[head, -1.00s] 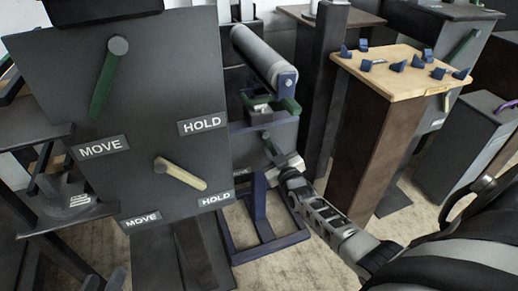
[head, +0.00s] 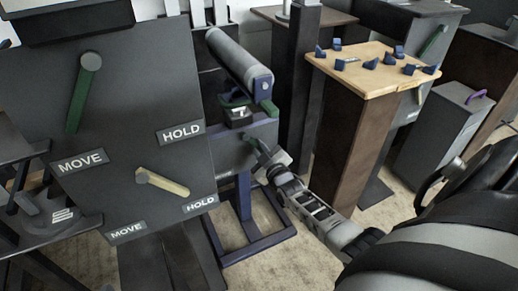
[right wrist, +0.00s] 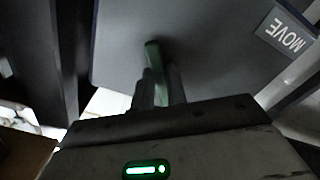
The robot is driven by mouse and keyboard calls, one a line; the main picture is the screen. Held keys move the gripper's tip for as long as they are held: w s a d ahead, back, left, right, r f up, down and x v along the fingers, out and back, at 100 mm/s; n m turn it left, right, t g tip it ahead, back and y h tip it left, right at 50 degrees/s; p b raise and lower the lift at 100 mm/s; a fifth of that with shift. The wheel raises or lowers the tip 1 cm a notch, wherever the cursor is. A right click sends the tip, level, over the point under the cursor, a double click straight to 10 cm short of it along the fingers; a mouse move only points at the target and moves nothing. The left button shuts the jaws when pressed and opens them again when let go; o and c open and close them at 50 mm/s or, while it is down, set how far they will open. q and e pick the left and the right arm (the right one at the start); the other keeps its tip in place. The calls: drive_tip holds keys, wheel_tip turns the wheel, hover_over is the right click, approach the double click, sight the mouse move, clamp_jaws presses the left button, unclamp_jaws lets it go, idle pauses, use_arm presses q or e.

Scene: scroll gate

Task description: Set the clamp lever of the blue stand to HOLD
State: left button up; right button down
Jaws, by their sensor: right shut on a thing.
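The blue stand (head: 242,203) is in the middle of the head view, with a grey roller (head: 238,58) on top and a dark panel on its front. A small green clamp lever (head: 251,142) is on that panel, and in the right wrist view the lever (right wrist: 154,62) runs down from its pivot. My right gripper (head: 264,156) is shut on the lever's free end; its fingers (right wrist: 157,92) flank the lever. A MOVE label (right wrist: 284,34) is at upper right in the wrist view. I see no HOLD label on this panel. My left gripper is not in view.
A large grey panel (head: 120,120) at left carries a green lever (head: 84,92), a cream lever (head: 162,184) and HOLD and MOVE labels. A wooden-topped pedestal (head: 345,82) with several blue pieces stands right of the gripper. Other dark pedestals stand behind.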

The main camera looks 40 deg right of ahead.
drive_tip(key=c, duration=1.4)
unclamp_jaws()
drive_tip(key=shift+s, duration=0.1)
